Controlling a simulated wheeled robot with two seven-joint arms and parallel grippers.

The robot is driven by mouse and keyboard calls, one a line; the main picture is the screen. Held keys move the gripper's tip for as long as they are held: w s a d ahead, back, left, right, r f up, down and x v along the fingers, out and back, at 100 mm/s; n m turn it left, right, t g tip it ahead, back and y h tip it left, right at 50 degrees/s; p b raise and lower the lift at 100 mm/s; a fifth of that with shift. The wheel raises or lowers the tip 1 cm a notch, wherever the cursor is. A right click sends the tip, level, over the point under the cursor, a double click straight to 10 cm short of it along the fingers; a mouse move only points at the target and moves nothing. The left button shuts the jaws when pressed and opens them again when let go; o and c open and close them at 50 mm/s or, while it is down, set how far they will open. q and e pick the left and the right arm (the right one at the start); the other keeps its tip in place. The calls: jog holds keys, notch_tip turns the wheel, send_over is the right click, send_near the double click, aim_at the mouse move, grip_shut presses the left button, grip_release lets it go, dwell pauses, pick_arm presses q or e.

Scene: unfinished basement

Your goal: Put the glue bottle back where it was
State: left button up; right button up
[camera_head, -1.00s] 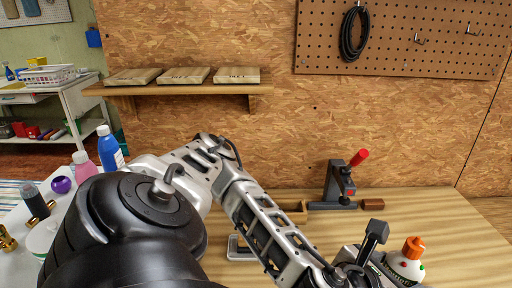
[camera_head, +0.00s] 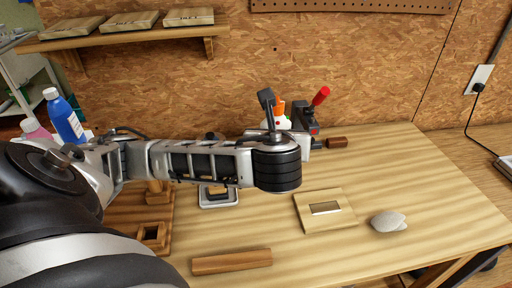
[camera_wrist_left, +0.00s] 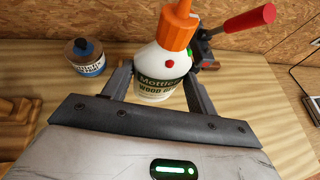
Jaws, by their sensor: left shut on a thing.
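The glue bottle (camera_head: 281,121) is white with an orange cap. In the head view it shows behind my left wrist, in front of the clamp with the red handle, and its lower part is hidden. In the left wrist view the bottle (camera_wrist_left: 160,66) stands about upright, its wood glue label facing the camera. My left gripper (camera_wrist_left: 158,88) is shut on its body, one finger on each side. I cannot tell whether its base touches the table. My right gripper is in neither view.
The red-handled clamp (camera_head: 305,118) stands close behind the bottle. A jar with a dark lid (camera_wrist_left: 85,56) stands to its left. A slotted wooden board (camera_head: 340,216), a grey lump (camera_head: 389,222) and a wooden strip (camera_head: 232,262) lie on the table (camera_head: 440,190). The right of the table is mostly clear.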

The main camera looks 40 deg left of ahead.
pick_arm(q)
jog(key=w+a+f+b, duration=0.1)
jog(key=a+f, duration=0.1)
jog(key=a, duration=0.1)
jog(key=w+a+f+b, duration=0.2)
jog(key=a+f, duration=0.1)
jog(key=w+a+f+b, duration=0.2)
jog(key=a+f, duration=0.1)
jog(key=shift+a, duration=0.25)
jog(key=shift+a+f+b, duration=0.2)
jog(key=shift+f+b, duration=0.1)
jog(key=shift+b, duration=0.35)
jog(key=f+b, duration=0.1)
jog(key=b, duration=0.1)
jog(key=f+b, duration=0.2)
jog(key=b, duration=0.1)
jog(key=shift+w+a+f, duration=0.15)
jog(key=shift+a+f, duration=0.05)
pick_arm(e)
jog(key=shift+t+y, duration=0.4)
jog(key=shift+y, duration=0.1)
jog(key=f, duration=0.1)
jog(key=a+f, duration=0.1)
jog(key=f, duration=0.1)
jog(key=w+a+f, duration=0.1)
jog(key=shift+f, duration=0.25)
pick_arm(q)
jog(key=shift+r, duration=0.1)
